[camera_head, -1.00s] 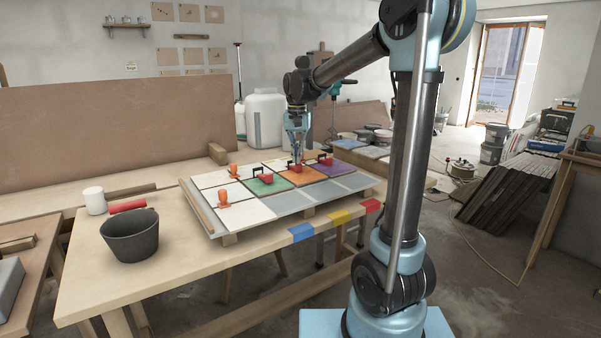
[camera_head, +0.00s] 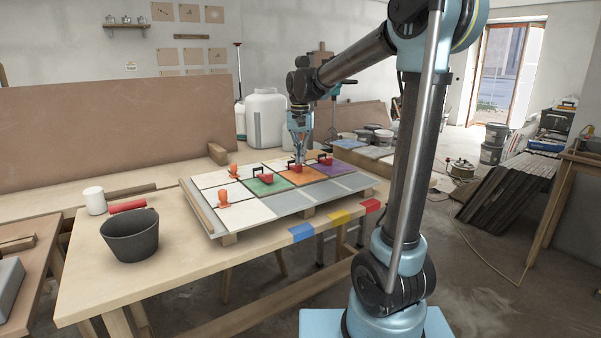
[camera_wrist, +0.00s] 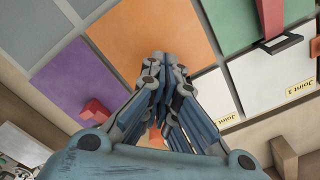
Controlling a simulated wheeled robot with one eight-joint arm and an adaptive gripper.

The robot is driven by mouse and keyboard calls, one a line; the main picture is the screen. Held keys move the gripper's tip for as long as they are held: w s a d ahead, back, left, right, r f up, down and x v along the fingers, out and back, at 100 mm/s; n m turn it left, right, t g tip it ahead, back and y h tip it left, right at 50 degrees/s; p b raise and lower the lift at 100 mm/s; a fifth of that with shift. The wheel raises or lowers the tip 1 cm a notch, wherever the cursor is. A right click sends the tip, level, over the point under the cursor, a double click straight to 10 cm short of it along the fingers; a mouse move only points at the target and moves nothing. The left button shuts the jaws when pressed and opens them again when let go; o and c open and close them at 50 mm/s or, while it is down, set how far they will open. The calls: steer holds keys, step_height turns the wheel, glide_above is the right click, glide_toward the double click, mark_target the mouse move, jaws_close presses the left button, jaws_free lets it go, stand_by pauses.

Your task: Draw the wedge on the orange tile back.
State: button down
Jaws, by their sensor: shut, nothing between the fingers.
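The orange tile (camera_head: 304,180) lies in the tile grid on the table, between a green tile (camera_head: 265,184) and a purple tile (camera_head: 334,167). A small red wedge (camera_head: 297,169) shows at its far edge in the head view, partly covered by my gripper (camera_head: 300,161). My gripper is shut and empty, low over that far edge; I cannot tell if it touches the wedge. In the wrist view the orange tile (camera_wrist: 150,38) lies behind my closed fingers (camera_wrist: 167,88), which hide most of its wedge.
A dark bucket (camera_head: 131,238) stands front left. The front table edge bears coloured patches.

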steer(key=shift+s+d+r, duration=0.15)
steer(key=shift+s+d, duration=0.25)
steer(key=shift+s, duration=0.2)
steer(key=shift+s+d+r, duration=0.15)
steer(key=shift+s+d, duration=0.25)
steer(key=shift+s, duration=0.2)
stand_by(0.5)
steer(key=shift+r, duration=0.1)
steer(key=shift+w+a+r, duration=0.1)
steer(key=shift+w+r, duration=0.05)
steer(key=shift+r, duration=2.75)
steer(key=shift+r, duration=0.1)
step_height(320, 180, up, 11)
steer(key=s+d+f+n+t, duration=0.1)
steer(key=s+d+f, duration=1.1)
steer(key=s+f, duration=0.15)
steer(key=s+d+f, duration=0.3)
steer(key=s+f, duration=0.4)
steer(key=f, duration=0.4)
steer(key=s+d+f+n+t, duration=0.1)
steer(key=s+d+f, duration=0.2)
steer(key=s+f, duration=0.3)
step_height(320, 180, down, 5)
steer(key=shift+s+d+r, duration=0.15)
steer(key=shift+s+d, duration=0.2)
